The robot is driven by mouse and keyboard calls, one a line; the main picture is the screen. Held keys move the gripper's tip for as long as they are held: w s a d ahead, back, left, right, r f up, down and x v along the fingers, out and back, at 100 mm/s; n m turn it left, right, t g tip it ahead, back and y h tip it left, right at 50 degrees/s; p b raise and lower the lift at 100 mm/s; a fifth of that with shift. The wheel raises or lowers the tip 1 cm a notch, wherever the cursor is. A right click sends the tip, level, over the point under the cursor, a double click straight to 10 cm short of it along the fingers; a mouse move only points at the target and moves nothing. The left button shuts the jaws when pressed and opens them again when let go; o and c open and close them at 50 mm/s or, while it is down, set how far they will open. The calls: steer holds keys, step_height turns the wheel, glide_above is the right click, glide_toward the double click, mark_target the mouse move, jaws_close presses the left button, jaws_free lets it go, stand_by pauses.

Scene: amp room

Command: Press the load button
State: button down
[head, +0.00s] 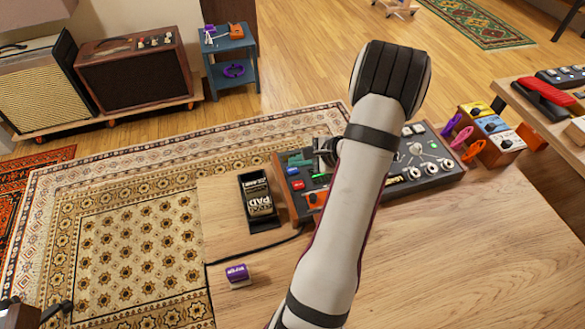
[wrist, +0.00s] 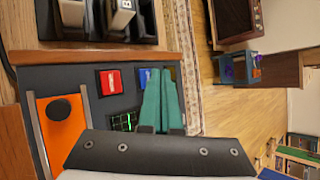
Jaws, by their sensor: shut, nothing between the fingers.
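A dark control panel with wooden sides (head: 440,180) lies on the table, partly hidden behind my arm. Its left end has a red button (head: 298,185) and a blue button (head: 292,171). In the wrist view the red button (wrist: 110,82) has small white marking too blurred to read; the blue button (wrist: 144,76) is partly covered by my fingers. I cannot tell which button is the load one. My gripper (head: 296,159) has green fingers, shut and empty. In the wrist view the gripper (wrist: 164,72) is over or beside the blue button; contact cannot be told.
A small screen with a green trace (wrist: 123,121) and an orange plate with a black knob (wrist: 62,110) are near the buttons. A black pedal (head: 259,198) stands left of the panel. A purple-topped block (head: 238,275) lies in front. Colored pedals (head: 490,130) stand at right.

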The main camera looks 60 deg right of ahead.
mark_target(296, 171)
steer(key=shift+r, duration=0.25)
steer(key=shift+r, duration=2.5)
steer(key=shift+w, duration=0.1)
